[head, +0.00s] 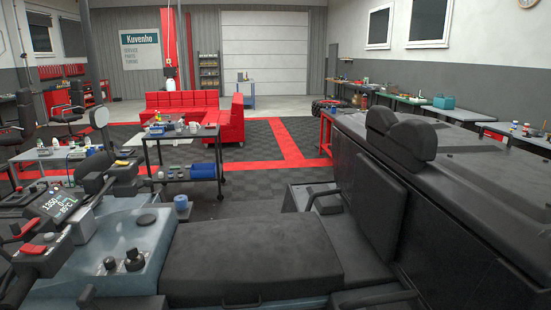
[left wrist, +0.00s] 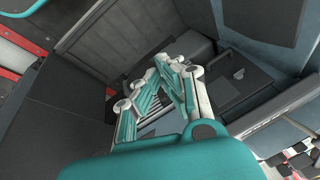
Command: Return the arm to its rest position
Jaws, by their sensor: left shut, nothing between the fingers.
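My left gripper (left wrist: 172,68) shows in the left wrist view, teal and pale grey. Its fingers come together at the tips with nothing between them. It points toward a dark recess with grey box-like parts (left wrist: 218,85) behind it; I cannot tell the distance. Neither of my grippers shows in the head view, and my right gripper is in no view.
In the head view a black padded seat (head: 250,262) and a console with a lit display (head: 60,204) are close in front. A tall dark cabinet-like body with a headrest (head: 402,135) fills the right. A tool cart (head: 190,172) and red sofa (head: 185,102) stand beyond.

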